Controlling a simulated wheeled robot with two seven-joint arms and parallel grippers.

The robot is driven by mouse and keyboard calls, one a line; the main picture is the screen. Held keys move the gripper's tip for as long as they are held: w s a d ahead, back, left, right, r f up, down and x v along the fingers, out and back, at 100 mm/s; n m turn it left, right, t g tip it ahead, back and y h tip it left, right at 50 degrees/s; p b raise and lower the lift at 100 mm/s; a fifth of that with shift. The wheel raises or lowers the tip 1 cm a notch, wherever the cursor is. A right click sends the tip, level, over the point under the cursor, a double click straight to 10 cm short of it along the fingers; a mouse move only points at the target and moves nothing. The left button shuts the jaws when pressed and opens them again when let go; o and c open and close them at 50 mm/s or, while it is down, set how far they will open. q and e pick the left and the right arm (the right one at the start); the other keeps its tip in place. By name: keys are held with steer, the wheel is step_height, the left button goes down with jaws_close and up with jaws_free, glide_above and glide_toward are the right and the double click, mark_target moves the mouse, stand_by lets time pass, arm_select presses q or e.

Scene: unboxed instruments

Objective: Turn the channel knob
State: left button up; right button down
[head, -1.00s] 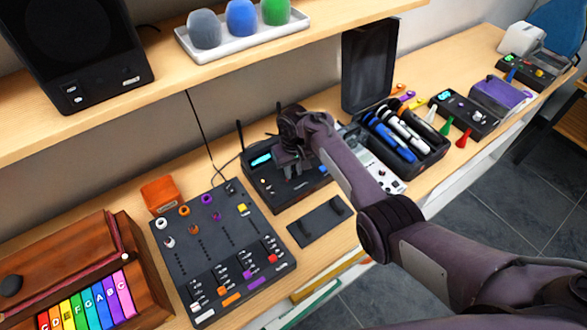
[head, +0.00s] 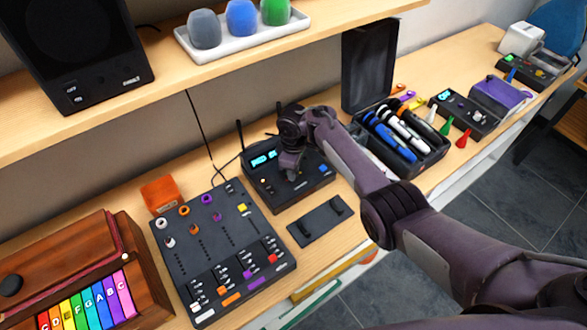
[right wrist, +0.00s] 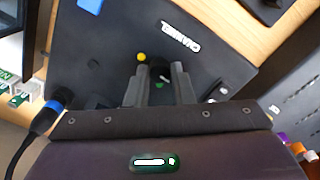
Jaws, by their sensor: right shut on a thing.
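A black receiver box (head: 313,190) with antennas and a lit cyan display (head: 264,160) stands on the desk, beyond the black mixer. My right gripper (head: 291,173) points down at the box's face, just right of the display, and hides the channel knob in the head view. In the right wrist view the fingers (right wrist: 160,88) are closed around the small dark channel knob (right wrist: 160,74). My left gripper is out of view.
The black mixer (head: 250,225) with colored knobs stands left of the box, and a black plate (head: 320,221) lies in front. An open case of microphones (head: 428,168) stands close on the right. A shelf (head: 210,72) overhangs behind.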

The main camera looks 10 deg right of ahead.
steer(key=shift+n, duration=0.7)
steer(key=c, duration=1.3)
jaws_free()
steer(key=shift+o, duration=0.2)
steer(key=shift+r, duration=0.3)
step_height(320, 180, up, 7)
steer(key=shift+r, duration=0.15)
